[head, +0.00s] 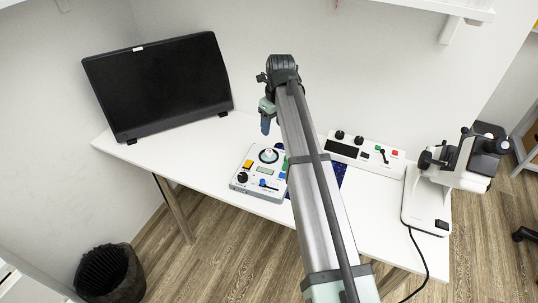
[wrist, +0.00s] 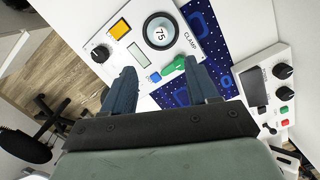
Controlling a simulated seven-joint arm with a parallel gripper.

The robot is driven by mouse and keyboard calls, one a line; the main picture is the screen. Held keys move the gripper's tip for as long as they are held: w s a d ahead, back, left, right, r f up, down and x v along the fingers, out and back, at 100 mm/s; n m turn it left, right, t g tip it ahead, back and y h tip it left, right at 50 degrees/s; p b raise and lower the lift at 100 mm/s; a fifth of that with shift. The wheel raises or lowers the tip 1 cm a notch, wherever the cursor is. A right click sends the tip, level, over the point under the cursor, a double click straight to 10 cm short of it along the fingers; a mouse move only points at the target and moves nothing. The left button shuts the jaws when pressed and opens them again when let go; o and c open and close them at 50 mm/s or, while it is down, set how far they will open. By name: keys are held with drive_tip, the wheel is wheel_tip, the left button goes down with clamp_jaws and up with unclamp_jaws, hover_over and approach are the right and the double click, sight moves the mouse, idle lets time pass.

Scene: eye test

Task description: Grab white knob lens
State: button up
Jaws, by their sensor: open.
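A white round knob marked 75 (wrist: 160,34) sits in a dark ring on a white control panel (wrist: 138,57) in the wrist view. In the head view the white knob (head: 269,154) is at the top of the same panel (head: 240,187). My gripper (wrist: 162,70) is open, with its two blue fingers apart and nothing held between them. The knob appears beyond the fingertips in the wrist view, apart from them. In the head view my gripper (head: 265,126) hangs above the panel, just above the knob in the picture.
The panel also has an orange button (wrist: 119,28), a black knob (wrist: 100,53) and a green lever (wrist: 175,66). A second control box (head: 366,153), a microscope (head: 455,165) and a monitor (head: 158,82) stand on the white desk (head: 180,160).

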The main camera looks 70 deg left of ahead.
sight(269, 151)
drive_tip(key=f, duration=0.4)
drive_tip(key=a+f, duration=0.1)
drive_tip(key=f, duration=0.8)
drive_tip(key=shift+s+a, duration=0.3)
drive_tip(key=shift+a, duration=0.1)
clamp_jaws()
